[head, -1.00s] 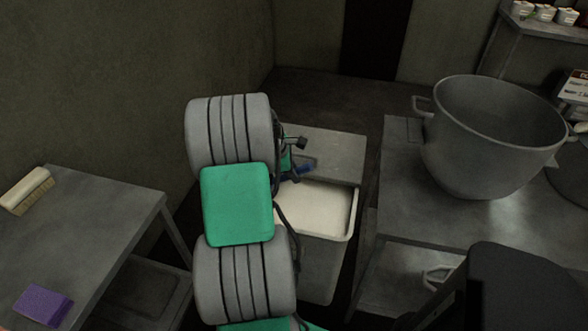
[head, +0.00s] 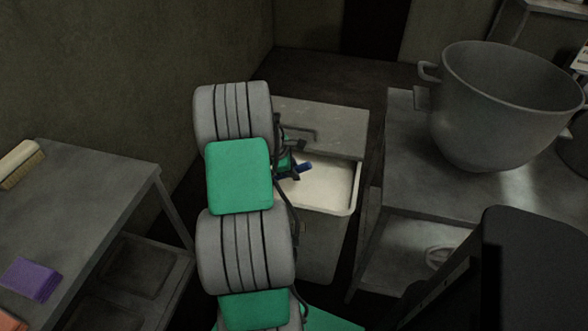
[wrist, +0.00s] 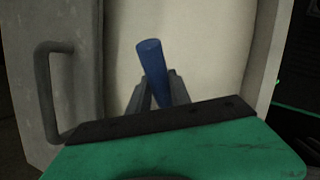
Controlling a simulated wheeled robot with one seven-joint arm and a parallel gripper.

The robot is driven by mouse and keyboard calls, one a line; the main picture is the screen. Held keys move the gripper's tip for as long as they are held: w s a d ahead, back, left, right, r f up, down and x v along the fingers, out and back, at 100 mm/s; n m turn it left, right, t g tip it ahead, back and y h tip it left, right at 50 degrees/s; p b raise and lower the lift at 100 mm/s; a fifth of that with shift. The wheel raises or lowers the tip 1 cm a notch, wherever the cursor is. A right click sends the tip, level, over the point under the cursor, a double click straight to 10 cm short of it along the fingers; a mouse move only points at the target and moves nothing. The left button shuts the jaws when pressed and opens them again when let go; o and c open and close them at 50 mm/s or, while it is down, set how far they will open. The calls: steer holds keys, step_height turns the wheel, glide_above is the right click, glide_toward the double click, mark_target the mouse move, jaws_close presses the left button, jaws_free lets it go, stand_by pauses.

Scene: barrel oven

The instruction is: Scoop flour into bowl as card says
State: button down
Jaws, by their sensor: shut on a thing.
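My gripper (wrist: 160,92) is shut on a blue handle (wrist: 152,66), which I take to be the scoop's; it also shows in the head view (head: 305,167). The scoop's head is hidden. The gripper is over the opening of a pale bin (head: 346,211), near its half lid. White flour (head: 328,188) fills the view inside the bin; I cannot tell whether the scoop touches it. The large grey bowl (head: 490,120) stands on the metal table at right, apart from my gripper; its bottom inside is hidden. A pale printed piece (head: 581,60), possibly the card, is cut off and unreadable.
The bin's grey lid (head: 335,125) covers its back part and has a handle (wrist: 45,90). The right table (head: 400,150) stands close beside the bin. A dark chair-like shape (head: 535,260) stands front right.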

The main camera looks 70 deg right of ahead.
steer(key=shift+f+b, duration=0.65)
steer(key=shift+f, duration=0.75)
stand_by(0.4)
step_height(320, 180, up, 22)
steer(key=p, duration=1.8)
steer(key=shift+f, duration=0.15)
steer(key=shift+w, duration=0.1)
